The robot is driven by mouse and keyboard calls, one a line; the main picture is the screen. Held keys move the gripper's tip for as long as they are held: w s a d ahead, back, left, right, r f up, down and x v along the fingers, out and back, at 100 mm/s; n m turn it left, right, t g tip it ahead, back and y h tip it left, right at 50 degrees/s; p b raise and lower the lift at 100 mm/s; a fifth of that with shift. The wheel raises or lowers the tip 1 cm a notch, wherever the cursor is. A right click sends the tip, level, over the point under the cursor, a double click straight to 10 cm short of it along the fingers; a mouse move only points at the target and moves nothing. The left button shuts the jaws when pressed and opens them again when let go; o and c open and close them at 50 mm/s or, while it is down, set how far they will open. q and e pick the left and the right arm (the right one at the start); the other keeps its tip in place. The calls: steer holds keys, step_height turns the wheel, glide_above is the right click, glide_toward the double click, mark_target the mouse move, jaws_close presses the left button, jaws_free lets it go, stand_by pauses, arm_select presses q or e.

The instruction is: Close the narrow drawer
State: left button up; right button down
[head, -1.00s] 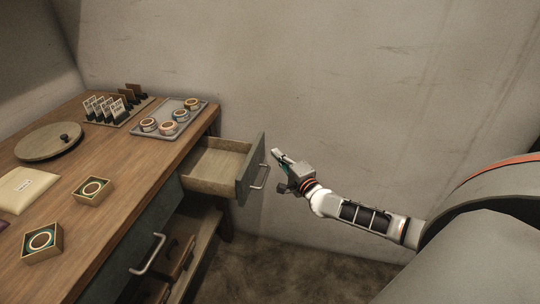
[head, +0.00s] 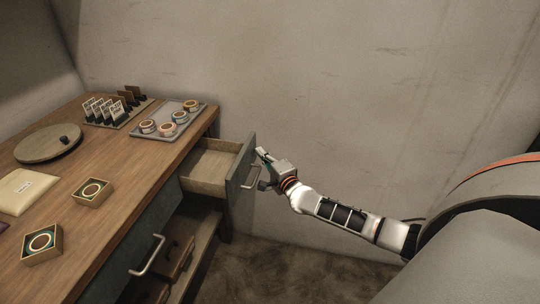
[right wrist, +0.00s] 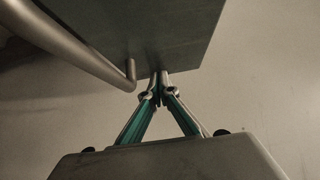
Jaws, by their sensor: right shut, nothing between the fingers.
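The narrow drawer (head: 213,165) at the far end of the desk stands partly open and looks empty. Its dark green front (head: 238,185) carries a metal bar handle (head: 253,177). My right gripper (head: 260,152) is shut and empty at the upper right part of this front. In the right wrist view, the shut fingertips (right wrist: 159,76) are at the drawer front (right wrist: 160,35), beside the handle (right wrist: 85,52). They look to be touching the front or very close to it. My left gripper is not in view.
A wider drawer front with a handle (head: 147,255) is nearer on the desk. The wooden desktop (head: 120,165) holds a grey tray (head: 152,134) of tape rolls, a round board (head: 48,142) and small boxes (head: 93,192). An open shelf (head: 200,232) lies below. A bare wall (head: 350,90) stands behind.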

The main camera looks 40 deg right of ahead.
mark_target(213, 143)
steer(key=w+a, duration=0.3)
steer(key=w, duration=0.1)
steer(key=w+a+b, duration=0.1)
steer(key=w+a, duration=0.3)
steer(key=w+a+b, duration=0.1)
steer(key=w+a, duration=0.2)
steer(key=w, duration=0.1)
steer(key=shift+w+a+f, duration=0.15)
steer(key=shift+a+f, duration=0.05)
steer(key=shift+a, duration=0.15)
steer(key=shift+w+a+r, duration=0.15)
steer(key=shift+w+a, duration=0.2)
steer(key=shift+w, duration=0.1)
steer(key=shift+r, duration=0.25)
steer(key=shift+w+a+r, duration=0.1)
steer(key=shift+a, duration=0.05)
